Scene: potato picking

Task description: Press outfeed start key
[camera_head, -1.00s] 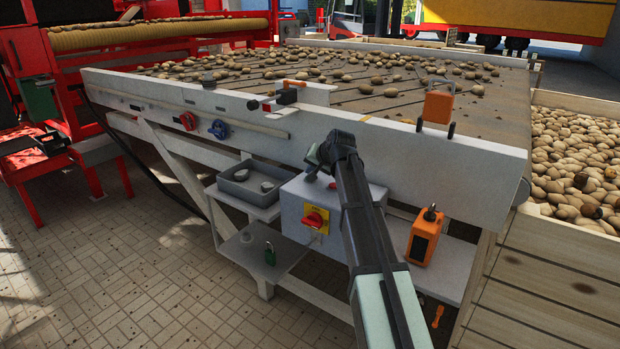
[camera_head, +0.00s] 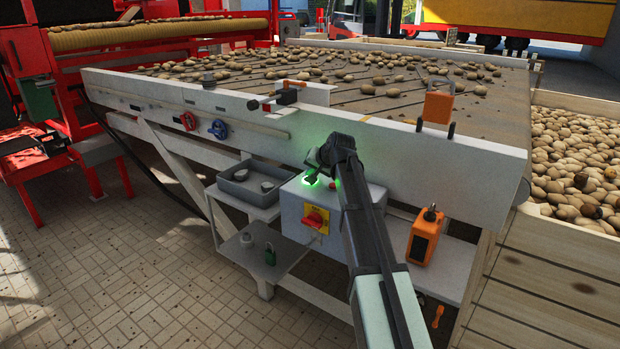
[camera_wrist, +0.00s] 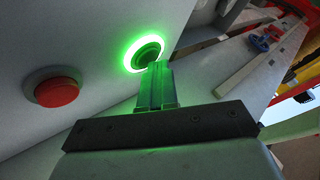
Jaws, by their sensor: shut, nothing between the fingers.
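The start key is a round green button (camera_wrist: 148,50) with a brightly lit ring, on the top face of the grey control box (camera_head: 289,209). Its green glow (camera_head: 310,181) also shows in the head view. My gripper (camera_wrist: 158,72) is shut and empty, with its fingertips at the lower edge of the green button; they appear to touch it, though they hide part of it. In the head view my gripper (camera_head: 312,178) is over the box's left top. A red button (camera_wrist: 57,91) sits beside the green one, and it also shows in the head view (camera_head: 333,184).
A red and yellow rotary switch (camera_head: 315,218) is on the box's front. A grey tray (camera_head: 247,188) stands to the left, and an orange device (camera_head: 423,238) to the right. The white table side (camera_head: 420,155) rises behind the box.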

